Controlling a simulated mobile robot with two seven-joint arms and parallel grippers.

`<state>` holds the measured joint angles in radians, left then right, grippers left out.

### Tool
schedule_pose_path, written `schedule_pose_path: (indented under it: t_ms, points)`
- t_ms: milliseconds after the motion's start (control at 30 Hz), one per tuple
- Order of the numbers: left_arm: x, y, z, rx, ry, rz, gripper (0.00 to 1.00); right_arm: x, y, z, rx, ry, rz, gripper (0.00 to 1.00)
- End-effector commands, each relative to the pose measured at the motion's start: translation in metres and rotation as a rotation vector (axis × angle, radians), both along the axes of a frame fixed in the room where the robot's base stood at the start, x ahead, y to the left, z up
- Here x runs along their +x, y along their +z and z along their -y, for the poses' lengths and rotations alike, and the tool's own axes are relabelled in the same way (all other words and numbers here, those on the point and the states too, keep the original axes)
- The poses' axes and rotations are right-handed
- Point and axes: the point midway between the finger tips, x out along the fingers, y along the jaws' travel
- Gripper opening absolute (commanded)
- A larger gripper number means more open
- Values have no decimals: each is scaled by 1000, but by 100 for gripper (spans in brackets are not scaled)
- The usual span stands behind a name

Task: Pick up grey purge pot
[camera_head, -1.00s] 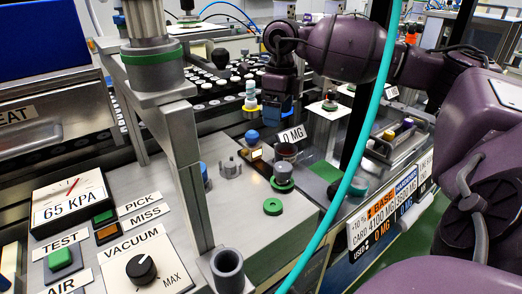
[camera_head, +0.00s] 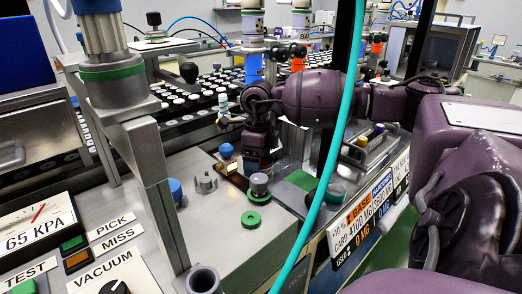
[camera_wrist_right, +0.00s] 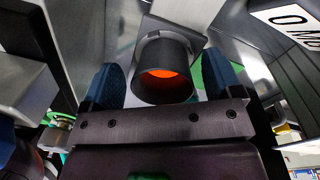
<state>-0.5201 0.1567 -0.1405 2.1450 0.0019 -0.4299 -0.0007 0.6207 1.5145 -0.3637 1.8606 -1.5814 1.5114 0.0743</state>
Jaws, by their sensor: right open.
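The grey purge pot (camera_wrist_right: 163,54) shows in the right wrist view as a dark grey round pot with an orange inside, set against a grey metal plate. My right gripper (camera_head: 257,167) is open, its two blue fingertips on either side of the pot in the wrist view. I see a gap at each side, and I cannot tell how deep the fingers reach along it. In the head view the gripper and wrist cover the pot. My left gripper is not in view.
A grey knob (camera_head: 259,183) on a green base stands just in front of the gripper. A blue-topped part (camera_head: 226,151) stands left of the gripper. A teal hose (camera_head: 336,150) crosses the view. A metal post (camera_head: 152,180) rises at left.

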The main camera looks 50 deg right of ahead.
Motion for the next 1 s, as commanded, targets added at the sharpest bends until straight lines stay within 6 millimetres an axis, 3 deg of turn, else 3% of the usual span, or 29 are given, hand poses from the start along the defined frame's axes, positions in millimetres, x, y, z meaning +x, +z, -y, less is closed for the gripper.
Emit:
schedule_pose_path:
  t_ms: [233, 600, 867, 1000]
  points:
    - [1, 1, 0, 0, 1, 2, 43, 0, -2, 0, 0, 0, 2, 85]
    - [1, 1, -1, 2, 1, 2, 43, 0, -2, 0, 0, 0, 2, 31]
    - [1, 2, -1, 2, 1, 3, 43, 0, 1, 0, -1, 0, 3, 31]
    - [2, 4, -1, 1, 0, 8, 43, 1, 15, 0, -1, 1, 7, 31]
